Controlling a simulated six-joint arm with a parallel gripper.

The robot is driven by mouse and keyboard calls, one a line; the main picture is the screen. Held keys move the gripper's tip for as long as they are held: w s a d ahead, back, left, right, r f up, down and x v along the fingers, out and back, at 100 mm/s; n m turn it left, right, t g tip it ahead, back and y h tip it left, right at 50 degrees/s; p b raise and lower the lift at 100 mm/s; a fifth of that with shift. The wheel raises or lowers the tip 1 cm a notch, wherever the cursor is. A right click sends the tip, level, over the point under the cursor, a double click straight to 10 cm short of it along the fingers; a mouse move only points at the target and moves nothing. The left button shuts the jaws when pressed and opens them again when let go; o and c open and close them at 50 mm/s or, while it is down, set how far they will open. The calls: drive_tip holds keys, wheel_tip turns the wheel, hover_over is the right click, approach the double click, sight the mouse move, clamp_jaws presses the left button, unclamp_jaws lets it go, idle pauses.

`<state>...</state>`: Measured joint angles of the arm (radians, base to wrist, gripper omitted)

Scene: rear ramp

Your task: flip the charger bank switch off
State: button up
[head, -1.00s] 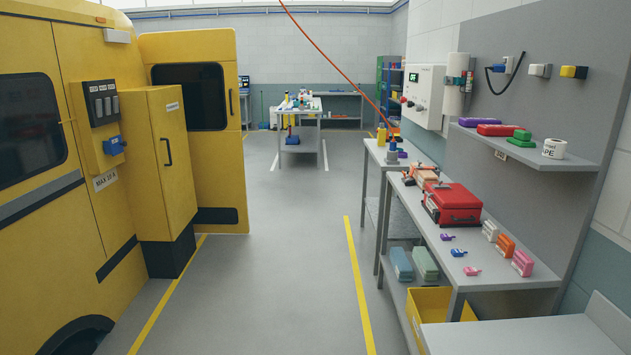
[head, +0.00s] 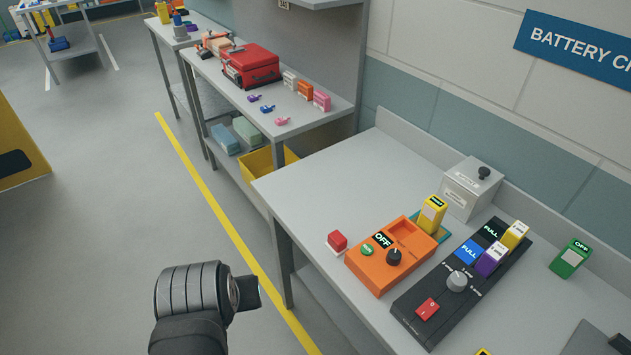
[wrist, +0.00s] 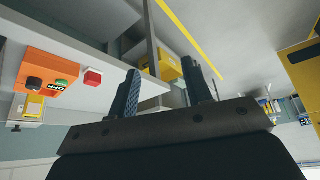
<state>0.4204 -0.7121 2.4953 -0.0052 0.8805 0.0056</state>
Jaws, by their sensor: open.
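The black charger bank (head: 455,285) lies on the bench at the lower right of the head view. It carries a red rocker switch (head: 427,308) near its front end, a grey knob (head: 457,281), and lit displays reading FULL. A purple battery (head: 490,259) and a yellow battery (head: 515,236) sit in it. My gripper (wrist: 162,68) is open and empty in the wrist view, its two dark fingers apart. In the head view my arm's end is at the lower left, off the bench's front edge and well apart from the bank. The wrist view does not show the bank.
An orange charger (head: 385,262) with an OFF display stands left of the bank, with a red button box (head: 337,242) beside it. A metal box (head: 470,188) stands behind. A green battery (head: 570,258) is at the right. The bench's left part is clear.

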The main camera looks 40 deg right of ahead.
drive_tip(key=shift+d, duration=0.15)
drive_tip(key=c, duration=0.7)
drive_tip(key=shift+d+r, duration=0.25)
drive_tip(key=shift+d, duration=0.1)
clamp_jaws()
drive_tip(key=s+d+r+n+g, duration=0.1)
drive_tip(key=s+d+r+g, duration=0.1)
drive_tip(key=d, duration=0.6)
drive_tip(key=s+d+r+n+g, duration=0.1)
drive_tip(key=s+d+r, duration=0.15)
drive_tip(key=d, duration=0.65)
drive_tip(key=s+d+n+g, duration=0.1)
drive_tip(key=s+d+n, duration=0.1)
drive_tip(key=s+d, duration=1)
drive_tip(key=s, duration=0.3)
drive_tip(key=shift+d+r+n+g+y, duration=0.25)
drive_tip(key=shift+d+n+g+y, duration=0.15)
